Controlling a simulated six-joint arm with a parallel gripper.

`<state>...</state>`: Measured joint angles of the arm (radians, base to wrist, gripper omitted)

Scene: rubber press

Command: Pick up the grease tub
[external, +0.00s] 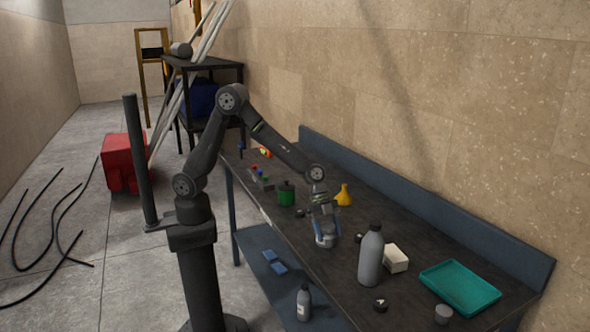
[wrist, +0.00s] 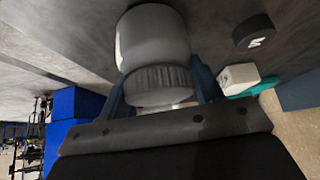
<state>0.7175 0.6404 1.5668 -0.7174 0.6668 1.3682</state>
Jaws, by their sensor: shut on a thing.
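The grease tub (external: 325,240) is a small grey round tub near the bench's front edge, below my gripper (external: 325,228). In the wrist view the tub (wrist: 152,38) shows a smooth grey body and a ribbed grey lid. The blue fingers of my gripper (wrist: 160,88) are shut on it, one on each side of the lid. The fingers and palm hide part of the lid. I cannot tell whether the tub touches the bench.
A tall grey bottle (external: 371,262), a white block (external: 395,258) and a teal tray (external: 460,287) stand to the right. Behind are a yellow funnel (external: 344,197) and a green can (external: 287,194). A blue backboard (external: 430,213) edges the bench.

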